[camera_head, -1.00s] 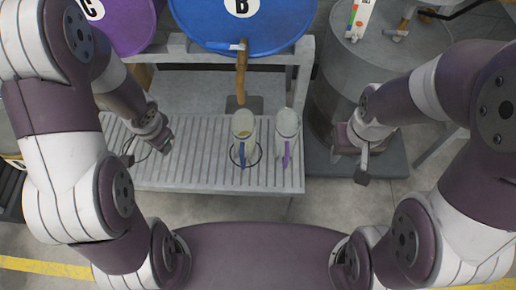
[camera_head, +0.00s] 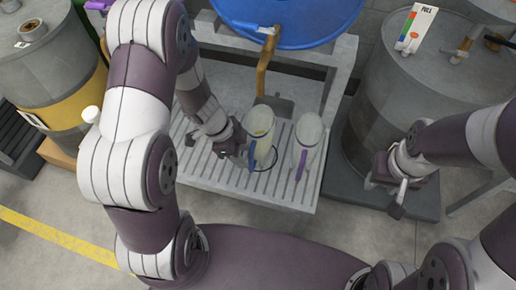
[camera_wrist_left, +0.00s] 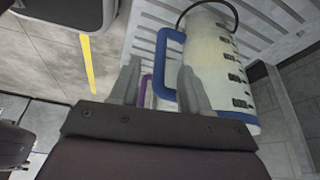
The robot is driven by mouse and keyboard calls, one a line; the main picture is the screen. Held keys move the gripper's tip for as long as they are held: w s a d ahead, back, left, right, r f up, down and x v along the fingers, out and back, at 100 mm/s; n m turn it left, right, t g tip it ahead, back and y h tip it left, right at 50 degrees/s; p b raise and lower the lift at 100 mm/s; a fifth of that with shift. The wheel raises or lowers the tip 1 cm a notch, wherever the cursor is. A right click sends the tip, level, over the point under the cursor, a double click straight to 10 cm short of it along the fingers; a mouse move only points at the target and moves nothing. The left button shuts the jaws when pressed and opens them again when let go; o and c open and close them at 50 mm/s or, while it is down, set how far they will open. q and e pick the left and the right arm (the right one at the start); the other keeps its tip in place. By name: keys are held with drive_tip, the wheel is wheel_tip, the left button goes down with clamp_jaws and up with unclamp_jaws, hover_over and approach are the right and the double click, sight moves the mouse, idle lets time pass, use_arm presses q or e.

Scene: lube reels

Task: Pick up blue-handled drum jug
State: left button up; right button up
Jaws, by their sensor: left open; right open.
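The blue-handled drum jug (camera_head: 261,122) stands upright on the slatted grey rack under the blue drum's tap. Its blue handle (camera_head: 252,155) faces the front of the rack. My left gripper (camera_head: 240,150) is open, just left of this handle. In the left wrist view the blue handle (camera_wrist_left: 162,58) shows between the open fingertips of my left gripper (camera_wrist_left: 158,85), with the graduated jug body (camera_wrist_left: 220,70) to the right. I cannot tell whether a finger touches it. My right gripper (camera_head: 385,197) is open and empty, right of the rack.
A purple-handled jug (camera_head: 308,135) stands close to the right of the blue-handled one. The blue drum (camera_head: 290,20) and its brown tap (camera_head: 264,62) hang above. A grey drum (camera_head: 385,95) stands to the right. The rack (camera_head: 285,196) is clear in front.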

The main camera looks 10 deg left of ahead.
use_arm(q)
drive_tip(key=b+x, duration=0.2)
drive_tip(key=x, duration=0.2)
clamp_jaws()
